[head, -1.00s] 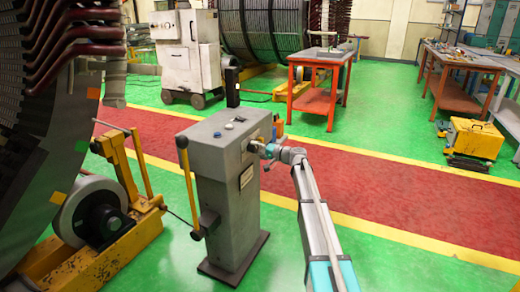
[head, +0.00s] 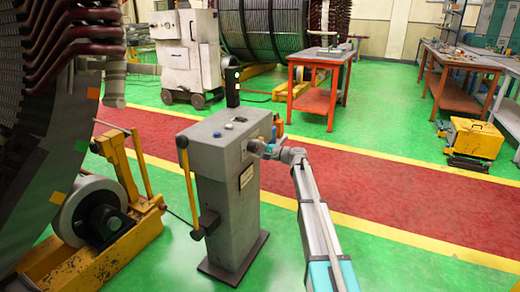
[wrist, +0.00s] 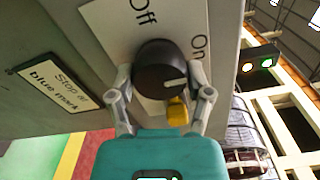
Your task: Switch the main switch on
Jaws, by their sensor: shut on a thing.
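The main switch is a round black knob (wrist: 162,68) on a pale plate (wrist: 110,22) marked "Off" and "On". Its white pointer line points right in the wrist view, toward the "On" side. The plate is on the side of the grey control pedestal (head: 232,205). My gripper (wrist: 160,80) is shut on the knob, one finger on each side. In the head view my gripper (head: 264,149) is at the pedestal's upper right side, and it hides the knob there.
A black signal post (head: 232,88) behind the pedestal shows a lit green lamp (wrist: 266,63). A "Stop at blue mark" label (wrist: 55,82) is beside the switch. A yellow lever (head: 190,190) stands left of the pedestal.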

